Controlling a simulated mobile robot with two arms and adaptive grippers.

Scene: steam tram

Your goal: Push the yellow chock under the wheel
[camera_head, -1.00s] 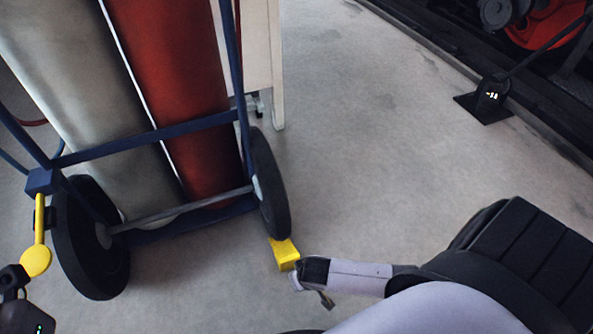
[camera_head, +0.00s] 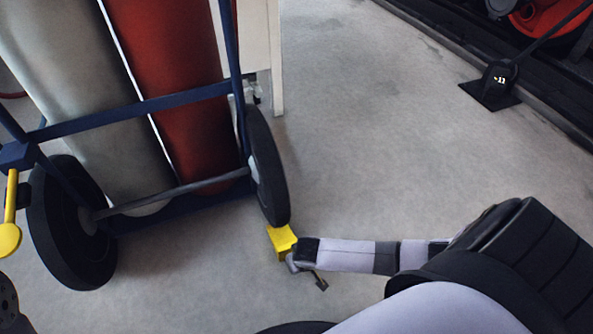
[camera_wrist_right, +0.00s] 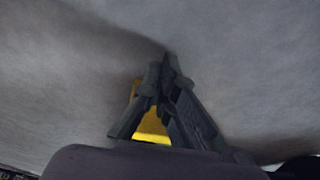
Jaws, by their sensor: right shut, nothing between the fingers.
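The yellow chock (camera_head: 281,241) lies on the floor at the foot of the trolley's right wheel (camera_head: 268,170), its far end at or against the tyre. Whether they touch is unclear. My right gripper (camera_head: 303,267) is low over the floor at the chock's near end, on its right side. In the right wrist view its fingers (camera_wrist_right: 168,65) are shut and empty. The chock shows there as yellow patches (camera_wrist_right: 151,127), partly hidden behind the fingers. My left gripper is not in view.
The blue trolley (camera_head: 150,104) carries a grey and a red cylinder (camera_head: 190,90). Its left wheel (camera_head: 70,225) stands at the left. A black device on a base plate (camera_head: 490,95) is at upper right. The middle floor is clear.

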